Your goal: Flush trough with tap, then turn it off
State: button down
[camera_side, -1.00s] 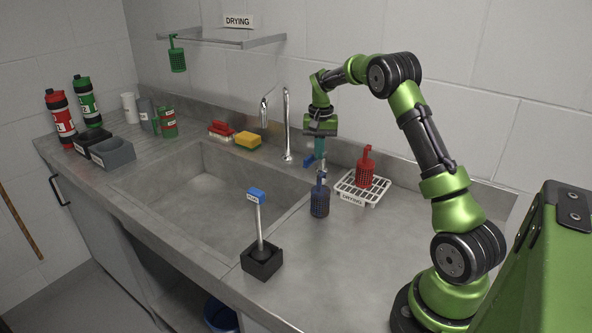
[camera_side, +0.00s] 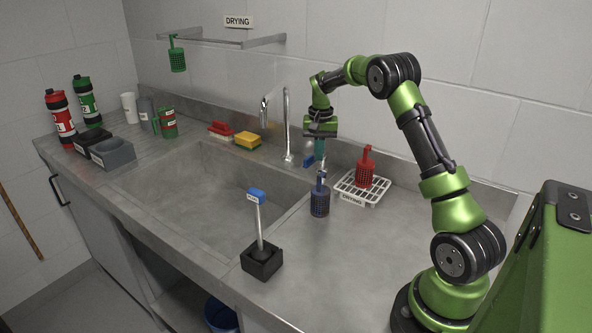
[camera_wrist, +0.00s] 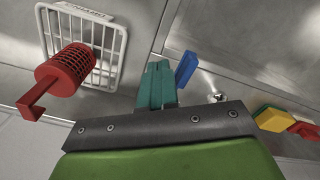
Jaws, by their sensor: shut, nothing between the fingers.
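The chrome tap (camera_side: 287,125) stands at the back edge of the steel trough (camera_side: 200,190), its spout bent over the basin. No water stream shows from it. The blue tap lever (camera_side: 309,160) sits right of the tap's foot. My gripper (camera_side: 320,155) is shut and empty, pointing down just right of the lever. In the wrist view, its teal fingers (camera_wrist: 157,85) are together, with the blue lever (camera_wrist: 186,69) close beside them. I cannot tell whether they touch. The fingertips are partly hidden behind the dark blue basket's handle in the side view.
A dark blue basket (camera_side: 320,200) stands just in front of my gripper. A red basket (camera_side: 365,168) sits on the white drying rack (camera_side: 348,190) to the right. A blue-topped brush (camera_side: 257,200) stands in a black holder. A yellow sponge (camera_side: 248,140) lies behind the trough.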

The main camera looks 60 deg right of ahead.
jog(key=shift+f, duration=1.25)
jog(key=r, duration=0.4)
jog(key=shift+s+r, duration=0.25)
jog(key=shift+s, duration=0.15)
jog(key=shift+w, duration=0.1)
jog(key=w, duration=0.7)
jog(key=shift+w, duration=0.4)
jog(key=shift+f, duration=2.25)
